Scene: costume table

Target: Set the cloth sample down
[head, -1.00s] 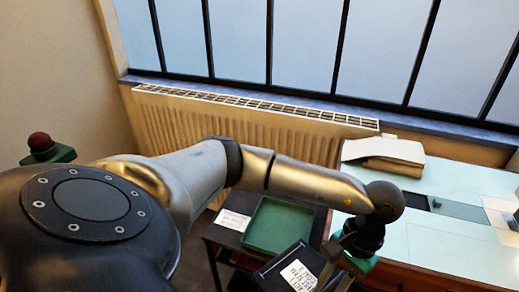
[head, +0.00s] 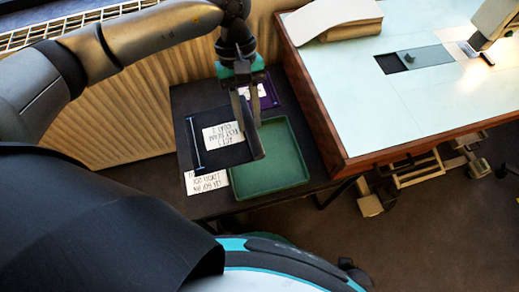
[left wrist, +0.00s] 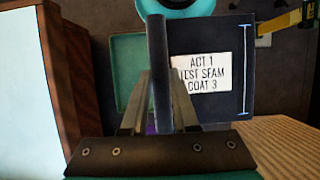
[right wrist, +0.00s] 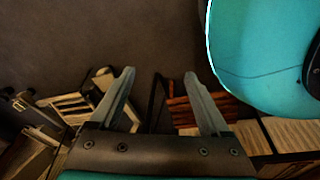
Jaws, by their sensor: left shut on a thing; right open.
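The cloth sample is a dark, flat square (head: 209,153) with a white label and a pale line along one edge. In the left wrist view the sample (left wrist: 211,105) reads "ACT 1 TEST SEAM COAT 3". My left gripper (head: 243,110) is shut on the thick dark bar along the sample's edge, and the left wrist view shows a finger on each side. The sample is over the left part of the low dark table (head: 215,207), beside and partly over the green tray (head: 284,176). I cannot tell its height. My right gripper (right wrist: 159,76) is open and empty.
The tray's visible floor is bare. A white printed card (head: 205,183) lies left of it, and a purple item (head: 267,93) behind. The pale-topped worktable (head: 410,105) stands close on the right, a ribbed radiator (head: 135,125) on the left.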

